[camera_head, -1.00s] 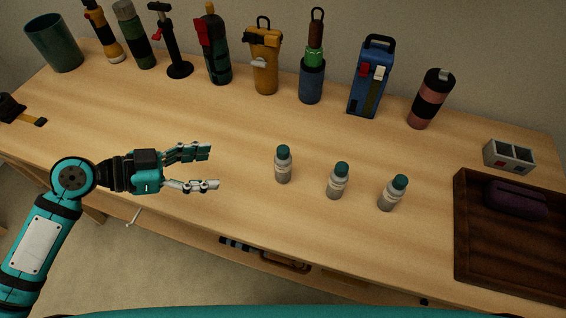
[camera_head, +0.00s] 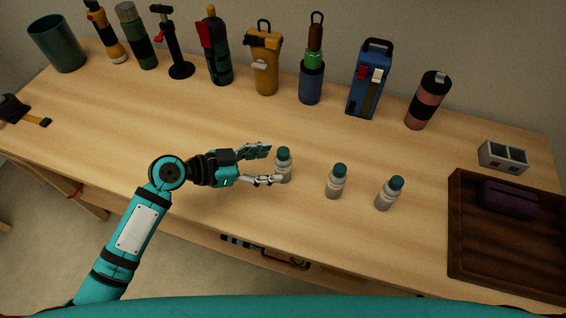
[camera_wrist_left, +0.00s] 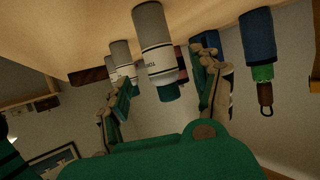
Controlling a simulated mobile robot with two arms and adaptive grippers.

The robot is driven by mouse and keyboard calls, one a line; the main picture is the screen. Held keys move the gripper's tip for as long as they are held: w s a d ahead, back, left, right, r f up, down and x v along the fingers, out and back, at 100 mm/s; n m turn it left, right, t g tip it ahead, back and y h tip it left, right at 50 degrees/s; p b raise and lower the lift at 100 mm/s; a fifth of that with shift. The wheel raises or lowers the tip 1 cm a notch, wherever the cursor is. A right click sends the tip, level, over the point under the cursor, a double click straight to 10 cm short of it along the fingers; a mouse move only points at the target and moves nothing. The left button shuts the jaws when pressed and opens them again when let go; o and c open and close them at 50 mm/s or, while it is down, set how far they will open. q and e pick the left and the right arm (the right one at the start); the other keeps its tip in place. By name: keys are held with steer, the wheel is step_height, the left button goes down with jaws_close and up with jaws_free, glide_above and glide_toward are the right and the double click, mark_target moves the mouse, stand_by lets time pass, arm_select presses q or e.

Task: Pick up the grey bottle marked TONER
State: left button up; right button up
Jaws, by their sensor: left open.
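Three small grey bottles with white labels and teal caps stand in a row on the table: a left one (camera_head: 285,166), a middle one (camera_head: 336,182) and a right one (camera_head: 389,194). My left gripper (camera_head: 272,165) is open at the left bottle, its fingers reaching to either side of it. In the left wrist view, which is upside down, the nearest bottle (camera_wrist_left: 154,40) stands between the open fingers (camera_wrist_left: 166,72); its label seems to begin with TON. The other two bottles show behind it, partly hidden. Their labels are too small to read. My right gripper is out of view.
Several tall containers and tools, including a blue case (camera_head: 369,80) and a pink-black flask (camera_head: 426,101), stand along the back of the table (camera_head: 180,115). A dark tray (camera_head: 480,245) with a purple case and a grey divided box (camera_head: 503,155) are at right.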

mark_target(279, 163)
arm_select(q)
steer(key=x, duration=0.3)
steer(key=shift+w+d+f+p, duration=0.1)
steer(key=shift+w+d+p, duration=0.1)
steer(key=shift+d+p, duration=0.1)
steer(key=shift+a, duration=0.1)
steer(key=c, duration=1.3)
